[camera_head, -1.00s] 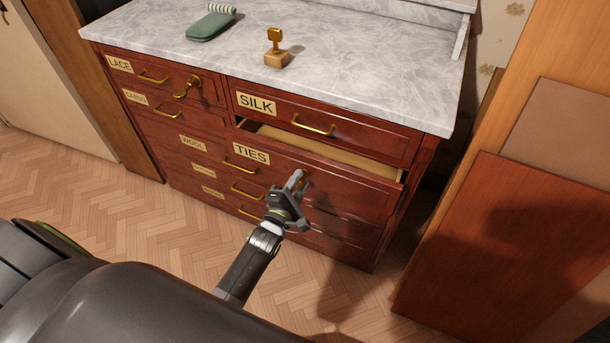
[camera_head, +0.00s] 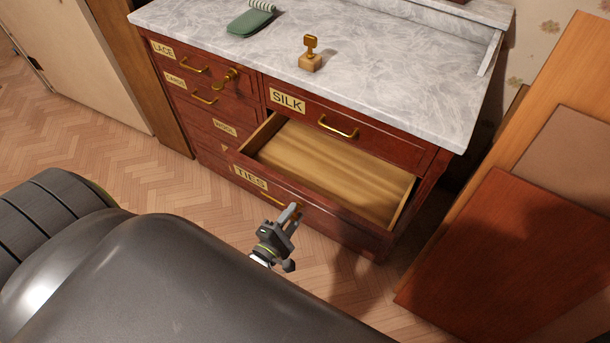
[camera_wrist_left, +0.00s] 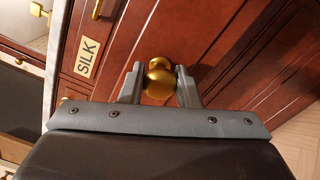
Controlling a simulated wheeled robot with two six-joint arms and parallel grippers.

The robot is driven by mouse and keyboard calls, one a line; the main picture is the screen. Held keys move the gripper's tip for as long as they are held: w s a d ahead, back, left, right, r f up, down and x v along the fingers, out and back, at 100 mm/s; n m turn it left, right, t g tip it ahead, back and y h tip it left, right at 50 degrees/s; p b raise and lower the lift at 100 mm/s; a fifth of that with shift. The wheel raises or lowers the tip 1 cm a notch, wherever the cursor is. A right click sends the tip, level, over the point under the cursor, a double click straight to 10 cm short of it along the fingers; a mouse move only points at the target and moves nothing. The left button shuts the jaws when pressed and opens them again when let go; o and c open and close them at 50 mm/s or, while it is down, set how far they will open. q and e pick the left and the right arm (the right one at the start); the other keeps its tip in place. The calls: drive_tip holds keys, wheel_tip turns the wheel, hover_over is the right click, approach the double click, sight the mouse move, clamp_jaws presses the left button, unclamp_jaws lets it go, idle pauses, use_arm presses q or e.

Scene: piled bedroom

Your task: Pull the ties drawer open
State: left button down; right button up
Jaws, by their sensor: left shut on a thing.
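The ties drawer (camera_head: 335,226), red-brown wood with a cream TIES label (camera_head: 251,177), stands well out of the dresser. Its pale wooden inside shows and looks empty. My left gripper (camera_head: 291,213) is at the drawer's front, right of the label. In the left wrist view, its two grey fingers (camera_wrist_left: 160,88) are closed on either side of a round brass knob (camera_wrist_left: 158,76). In the head view the gripper mostly hides this knob. My right gripper is in neither view.
The silk drawer (camera_head: 375,143) above is shut. A stamp-like brass and wood object (camera_head: 311,58) and a green case (camera_head: 250,22) lie on the marble top (camera_head: 400,75). Wooden panels (camera_head: 490,260) lean at the right. Herringbone floor (camera_head: 145,185) is clear in front at left.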

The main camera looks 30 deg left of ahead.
use_arm(q)
drive_tip(key=shift+s+p, duration=0.5)
drive_tip(key=shift+s, duration=2.15)
drive_tip(key=c, duration=1.1)
unclamp_jaws()
drive_tip(key=s, duration=0.5)
drive_tip(key=s+b, duration=0.1)
drive_tip(key=s, duration=1.1)
drive_tip(key=shift+s+a+b, duration=0.15)
drive_tip(key=shift+a+b, duration=0.2)
drive_tip(key=shift+f, duration=0.1)
